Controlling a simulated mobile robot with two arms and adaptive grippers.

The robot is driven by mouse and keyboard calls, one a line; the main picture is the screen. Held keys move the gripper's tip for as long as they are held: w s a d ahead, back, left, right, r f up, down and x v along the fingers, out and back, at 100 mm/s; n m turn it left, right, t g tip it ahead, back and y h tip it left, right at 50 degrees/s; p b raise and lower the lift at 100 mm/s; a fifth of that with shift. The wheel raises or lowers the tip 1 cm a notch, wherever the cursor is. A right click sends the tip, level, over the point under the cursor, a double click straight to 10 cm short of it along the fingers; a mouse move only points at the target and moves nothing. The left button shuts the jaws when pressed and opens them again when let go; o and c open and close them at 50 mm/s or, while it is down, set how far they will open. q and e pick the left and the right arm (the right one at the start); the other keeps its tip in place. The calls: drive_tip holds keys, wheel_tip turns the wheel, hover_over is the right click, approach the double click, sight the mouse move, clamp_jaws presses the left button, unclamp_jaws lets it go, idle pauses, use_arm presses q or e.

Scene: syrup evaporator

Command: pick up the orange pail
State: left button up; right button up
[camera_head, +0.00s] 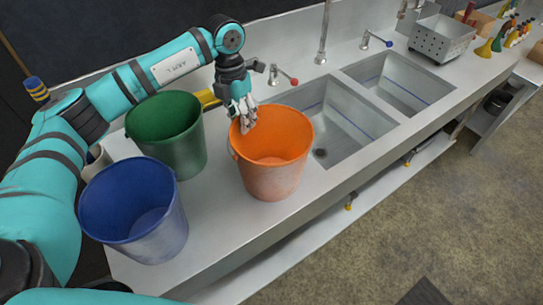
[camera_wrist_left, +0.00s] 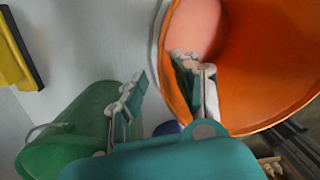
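The orange pail (camera_head: 272,165) stands upright on the steel counter, left of the sink basins. My left gripper (camera_head: 243,117) is at its far-left rim, pointing down. In the left wrist view the gripper (camera_wrist_left: 160,92) is open. One finger is over the inside of the orange pail (camera_wrist_left: 265,60), and the other is outside it, on the green pail's side. The rim passes between the fingers, and neither finger is clearly pressed on it. My right gripper is not in view.
A green pail (camera_head: 170,145) and a blue pail (camera_head: 140,222) stand close by on the left. A double sink (camera_head: 345,115) with taps lies to the right. A perforated metal box (camera_head: 440,40) stands farther along the counter (camera_head: 225,225). A yellow object (camera_wrist_left: 15,60) lies behind the pails.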

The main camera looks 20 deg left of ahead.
sight(245, 141)
use_arm(q)
drive_tip(key=f+p, duration=0.1)
drive_tip(key=f, duration=0.2)
drive_tip(key=s+d+f+p, duration=0.1)
drive_tip(key=shift+f+p, duration=0.25)
drive_tip(key=shift+p, duration=0.1)
drive_tip(key=shift+w+f, duration=0.15)
drive_tip(key=shift+f, duration=0.3)
drive_tip(key=shift+c, duration=0.2)
clamp_jaws()
